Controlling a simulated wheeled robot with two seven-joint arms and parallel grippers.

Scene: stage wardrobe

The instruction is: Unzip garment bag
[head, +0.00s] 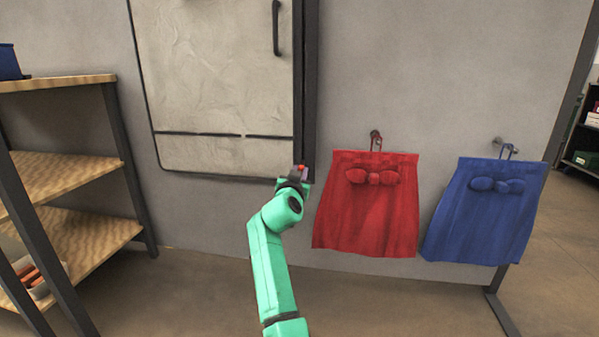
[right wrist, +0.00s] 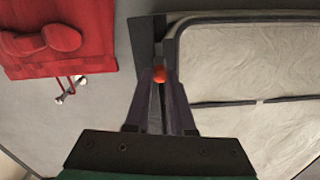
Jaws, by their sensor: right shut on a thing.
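The garment bag (head: 215,80) hangs on the grey wall, pale and wrinkled with dark piping. A dark strip (head: 311,70) runs down its right side, and a black handle (head: 277,28) is near the top. My right gripper (head: 302,172) is at the bag's lower right corner, by the low end of this strip. In the right wrist view its fingers (right wrist: 160,76) are shut on a small orange-red pull (right wrist: 160,73). The bag (right wrist: 250,60) fills the right of that view. The bag's top is cut off. My left gripper is not in view.
A red skirt with a bow (head: 367,210) hangs on a hook just right of my right gripper, and a blue one (head: 485,215) hangs farther right. A wooden shelf unit (head: 75,170) stands at the left. The floor (head: 400,305) below the skirts is clear.

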